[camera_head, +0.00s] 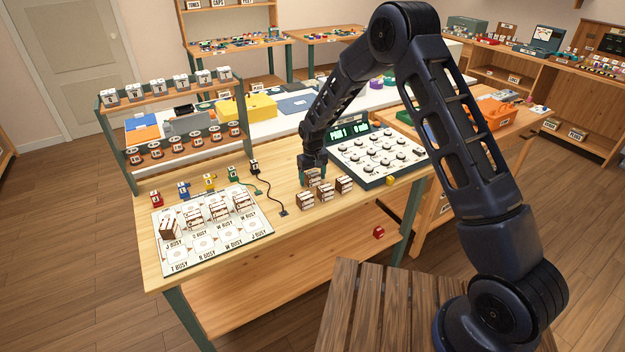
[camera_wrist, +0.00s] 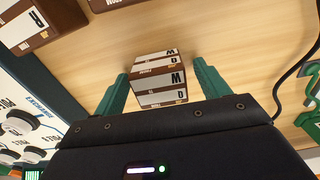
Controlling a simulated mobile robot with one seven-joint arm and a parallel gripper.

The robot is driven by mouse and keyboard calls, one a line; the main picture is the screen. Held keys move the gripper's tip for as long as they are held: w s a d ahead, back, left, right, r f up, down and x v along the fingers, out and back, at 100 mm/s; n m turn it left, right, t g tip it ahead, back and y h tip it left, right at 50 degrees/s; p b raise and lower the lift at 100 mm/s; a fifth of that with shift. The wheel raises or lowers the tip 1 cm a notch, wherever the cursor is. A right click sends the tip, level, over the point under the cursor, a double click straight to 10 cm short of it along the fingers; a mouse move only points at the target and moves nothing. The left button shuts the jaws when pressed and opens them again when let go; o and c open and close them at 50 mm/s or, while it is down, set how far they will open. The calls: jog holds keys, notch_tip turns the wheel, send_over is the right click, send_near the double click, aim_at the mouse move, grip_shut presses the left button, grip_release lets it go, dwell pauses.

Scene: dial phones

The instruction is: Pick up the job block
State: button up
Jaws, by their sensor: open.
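My gripper (camera_head: 313,166) is open and points down over the table beside the dial panel. In the wrist view my gripper (camera_wrist: 161,74) has its two green fingers on either side of a brown and white job block (camera_wrist: 160,78), with a visible gap on each side. The block has printed letters, a "W" among them. In the head view this block (camera_head: 314,178) is partly hidden under the gripper. Other brown and white job blocks stand near it: a left one (camera_head: 306,201), a middle one (camera_head: 325,192) and a right one (camera_head: 344,184).
The dial panel (camera_head: 378,154) stands close to the right of the gripper. A lettered board (camera_head: 205,256) with several brown blocks lies at the left. A black cable (camera_head: 270,196) runs left of the gripper. A two-tier rack (camera_head: 108,146) stands at the back left.

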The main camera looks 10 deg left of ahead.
jog(key=c, duration=1.1)
jog(key=shift+r, duration=0.1)
